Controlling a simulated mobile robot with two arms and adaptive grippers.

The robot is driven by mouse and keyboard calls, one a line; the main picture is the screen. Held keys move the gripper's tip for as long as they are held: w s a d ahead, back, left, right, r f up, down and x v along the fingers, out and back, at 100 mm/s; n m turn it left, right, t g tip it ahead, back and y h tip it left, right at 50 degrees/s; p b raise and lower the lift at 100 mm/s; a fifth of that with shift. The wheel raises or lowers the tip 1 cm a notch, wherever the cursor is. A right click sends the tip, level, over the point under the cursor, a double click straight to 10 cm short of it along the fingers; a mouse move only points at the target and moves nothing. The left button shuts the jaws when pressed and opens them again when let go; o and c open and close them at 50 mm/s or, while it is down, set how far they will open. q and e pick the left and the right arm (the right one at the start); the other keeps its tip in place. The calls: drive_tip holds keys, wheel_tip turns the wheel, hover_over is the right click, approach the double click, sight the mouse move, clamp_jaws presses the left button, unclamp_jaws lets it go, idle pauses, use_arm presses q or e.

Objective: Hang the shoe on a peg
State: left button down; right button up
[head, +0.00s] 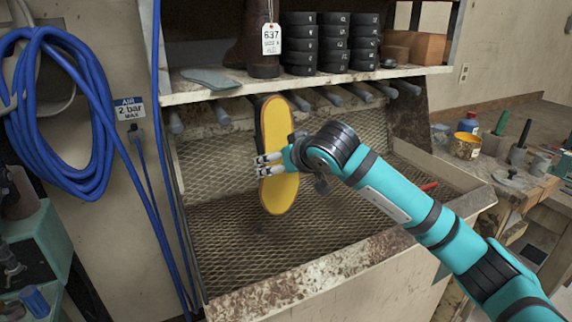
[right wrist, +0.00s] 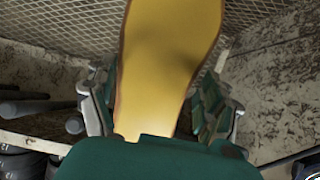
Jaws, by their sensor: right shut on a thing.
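The shoe (head: 277,130) stands nearly upright, its yellow sole facing me and a thin dark edge showing at its left. My right gripper (head: 268,165) is shut on it around the middle. In the right wrist view the yellow sole (right wrist: 170,60) lies between the two fingers of the gripper (right wrist: 158,105). A row of grey pegs (head: 332,97) sticks out under the shelf, left and right of the shoe's top. The sole hides the shoe's opening and any peg behind it; I cannot tell whether they touch. My left gripper is not in view.
The shelf (head: 190,95) above carries a tagged brown boot (head: 262,45) and stacked black blocks (head: 330,45). A mesh-lined bin (head: 215,235) with a worn front rim lies below. Blue hose (head: 60,130) hangs at left. A bench (head: 505,180) with pots stands at right.

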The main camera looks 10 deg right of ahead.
drive_tip(key=shift+w+a+f, duration=0.1)
drive_tip(key=shift+w, duration=0.1)
drive_tip(key=o, duration=1.4)
